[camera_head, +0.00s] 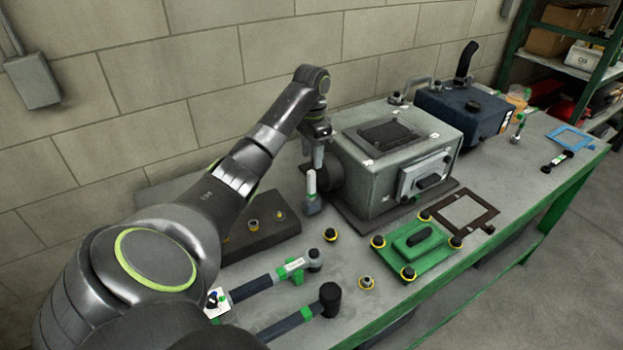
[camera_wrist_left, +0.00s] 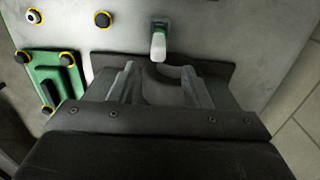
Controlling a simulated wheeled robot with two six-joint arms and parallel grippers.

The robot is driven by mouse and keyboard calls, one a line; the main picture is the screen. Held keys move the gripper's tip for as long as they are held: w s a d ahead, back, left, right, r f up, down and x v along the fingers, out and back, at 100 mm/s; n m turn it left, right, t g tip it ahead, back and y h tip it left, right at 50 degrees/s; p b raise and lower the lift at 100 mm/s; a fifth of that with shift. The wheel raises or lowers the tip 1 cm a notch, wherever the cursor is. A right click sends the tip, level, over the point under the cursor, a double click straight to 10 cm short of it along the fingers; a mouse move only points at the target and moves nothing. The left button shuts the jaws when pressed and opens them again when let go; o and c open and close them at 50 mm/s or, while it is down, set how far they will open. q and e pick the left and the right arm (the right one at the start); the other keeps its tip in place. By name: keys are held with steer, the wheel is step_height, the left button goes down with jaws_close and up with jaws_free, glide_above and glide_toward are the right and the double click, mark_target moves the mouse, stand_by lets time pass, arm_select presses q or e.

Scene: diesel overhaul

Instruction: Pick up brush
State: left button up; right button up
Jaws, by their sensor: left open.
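The brush, as far as I can tell, is the small upright piece with a white and green handle and a grey lower end (camera_head: 311,190). It stands on the bench left of the grey engine block. In the left wrist view the brush (camera_wrist_left: 158,42) shows a pale handle end and green part, just beyond the gap between my fingers. My left gripper (camera_head: 318,158) points down directly above the brush, close to its top. Its fingers (camera_wrist_left: 160,75) are apart with nothing held between them. Whether they touch the handle cannot be told. My right gripper is not in view.
The grey engine block (camera_head: 376,170) stands close right of my gripper. A green cover plate (camera_head: 415,248), a dark gasket frame (camera_head: 462,212), a hammer-like tool (camera_head: 270,281) and a black-headed mallet (camera_head: 329,299) lie in front. A dark block (camera_head: 262,236) sits left, partly behind my arm.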

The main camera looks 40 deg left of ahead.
mark_target(311, 171)
arm_select(q)
steer(key=shift+f, duration=0.85)
steer(key=f+p, duration=0.1)
steer(key=f, duration=0.1)
steer(key=f+p, duration=0.1)
steer(key=f, duration=0.1)
steer(key=shift+s+d+f, duration=0.1)
steer(key=shift+s+f, duration=0.1)
steer(key=shift+f, duration=0.4)
jaws_close()
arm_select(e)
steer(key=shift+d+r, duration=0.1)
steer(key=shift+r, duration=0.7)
